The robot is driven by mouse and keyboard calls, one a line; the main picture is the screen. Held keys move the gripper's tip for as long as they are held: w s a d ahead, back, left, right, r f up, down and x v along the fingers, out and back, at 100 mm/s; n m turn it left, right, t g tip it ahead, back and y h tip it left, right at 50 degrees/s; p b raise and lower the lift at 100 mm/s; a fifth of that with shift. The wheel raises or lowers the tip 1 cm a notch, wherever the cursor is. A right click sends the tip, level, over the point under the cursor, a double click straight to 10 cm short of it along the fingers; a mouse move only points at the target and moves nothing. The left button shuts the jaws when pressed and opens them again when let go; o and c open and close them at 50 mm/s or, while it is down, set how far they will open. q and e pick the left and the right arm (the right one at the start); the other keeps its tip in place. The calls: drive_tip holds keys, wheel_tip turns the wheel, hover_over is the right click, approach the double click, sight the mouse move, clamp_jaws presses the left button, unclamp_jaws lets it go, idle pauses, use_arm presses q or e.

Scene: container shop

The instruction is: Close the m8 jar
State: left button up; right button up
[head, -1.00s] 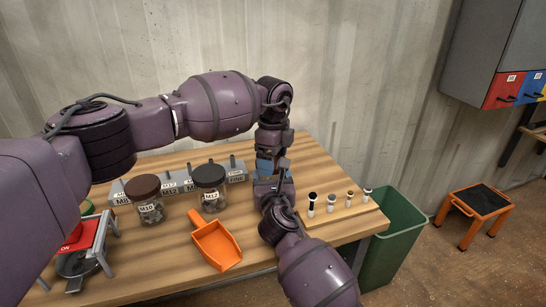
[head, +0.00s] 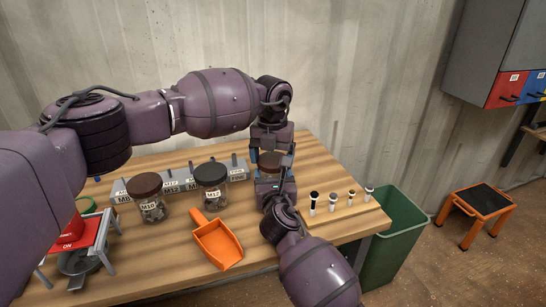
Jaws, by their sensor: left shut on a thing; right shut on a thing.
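A jar with a brown lid (head: 270,158) is between my two grippers at the right of the table; its label does not show. My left gripper (head: 270,151) comes down from above and is shut on the brown lid, with a blue finger on each side. My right gripper (head: 270,177) comes from the front and is shut on the jar below the lid. The jar's body is mostly hidden behind my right gripper, so I cannot tell how the lid sits on it.
An M10 jar (head: 150,210) and an M12 jar (head: 213,198) stand by a grey rack (head: 237,170). An orange scoop (head: 218,246) lies in front. Small bolts stand on a wooden board (head: 331,214). A green bin (head: 390,248) is beside the table (head: 190,262).

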use_arm(q)
drive_tip(key=m, duration=0.6)
drive_tip(key=shift+w+a+r+m, duration=0.1)
drive_tip(key=shift+m, duration=0.3)
drive_tip(key=m, duration=0.6)
drive_tip(key=shift+w+m, duration=0.1)
drive_tip(key=shift+m, duration=0.3)
drive_tip(key=m, duration=0.5)
drive_tip(key=shift+w, duration=0.1)
drive_tip(key=m, duration=0.5)
drive_tip(key=shift+w+m, duration=0.1)
drive_tip(key=shift+m, duration=0.3)
use_arm(e)
drive_tip(key=shift+f, duration=0.1)
use_arm(q)
drive_tip(key=o, duration=0.7)
drive_tip(key=shift+o, duration=0.2)
wheel_tip(320, 180, up, 12)
